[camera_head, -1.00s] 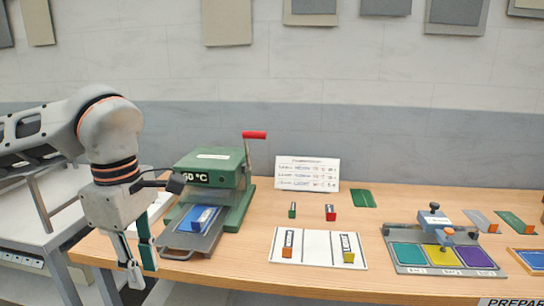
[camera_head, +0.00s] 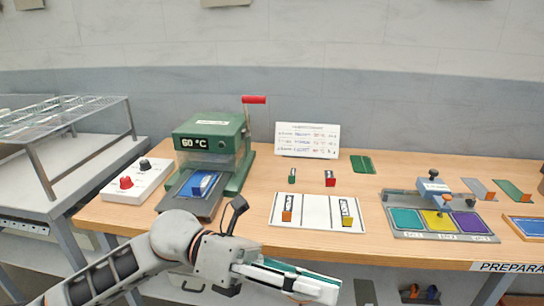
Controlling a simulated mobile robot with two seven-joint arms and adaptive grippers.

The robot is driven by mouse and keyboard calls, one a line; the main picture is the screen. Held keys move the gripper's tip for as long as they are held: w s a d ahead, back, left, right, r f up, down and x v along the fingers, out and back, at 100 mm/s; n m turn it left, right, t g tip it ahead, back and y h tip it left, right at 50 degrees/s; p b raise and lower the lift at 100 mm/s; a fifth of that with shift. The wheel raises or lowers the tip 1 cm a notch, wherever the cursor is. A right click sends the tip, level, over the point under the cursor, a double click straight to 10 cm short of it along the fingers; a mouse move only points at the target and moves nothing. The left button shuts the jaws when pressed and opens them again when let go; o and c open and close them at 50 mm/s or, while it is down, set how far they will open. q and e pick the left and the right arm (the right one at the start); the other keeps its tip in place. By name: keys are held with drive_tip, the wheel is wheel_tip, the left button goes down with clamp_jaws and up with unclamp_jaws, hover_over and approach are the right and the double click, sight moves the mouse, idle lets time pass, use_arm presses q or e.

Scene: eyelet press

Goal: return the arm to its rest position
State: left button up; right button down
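My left arm comes in from the lower left. Its gripper (camera_head: 335,287) is in front of the table's front edge, below the height of the tabletop in the picture, with its fingers pointing right. The fingers overlap from this angle, so I cannot tell whether there is a gap between them. I see no object held in it. My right arm and gripper are out of view.
The green press (camera_head: 212,140) reads 60 °C, with a blue piece (camera_head: 203,183) on its plate. A control box (camera_head: 138,181) stands left of it. A white board (camera_head: 318,213), a colour tray (camera_head: 443,236) and a sign (camera_head: 307,140) are on the table (camera_head: 385,175).

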use_arm(q)
drive_tip(key=w+a+n+t+h, duration=0.2)
drive_tip(key=w+n+t+h, duration=0.55)
drive_tip(key=n+t, duration=0.6)
drive_tip(key=w+a+f+n+t+y, duration=0.4)
drive_tip(key=a+f+n+t+y, duration=0.15)
drive_tip(key=f+n, duration=0.35)
drive_tip(key=w+a+f+n+t+y, duration=0.45)
drive_tip(key=f+n+y, duration=0.25)
drive_tip(key=n, duration=0.5)
drive_tip(key=s+a+f+n+g+y, duration=0.2)
drive_tip(key=s+a+f+n+y, duration=0.1)
drive_tip(key=f, duration=0.7)
drive_tip(key=s+a+f+n+g+y, duration=0.1)
drive_tip(key=s+a+f+n+y, duration=0.2)
drive_tip(key=s+a+f, duration=0.3)
drive_tip(key=s+a+f+n+g+y, duration=0.2)
drive_tip(key=s+a+f+n, duration=0.3)
drive_tip(key=f, duration=0.8)
drive_tip(key=shift+s+a+f+g+y, duration=0.2)
drive_tip(key=shift+s+f+g+y, duration=0.15)
drive_tip(key=shift+s+y, duration=0.6)
drive_tip(key=shift+s+r+n, duration=0.1)
drive_tip(key=shift+n, duration=0.15)
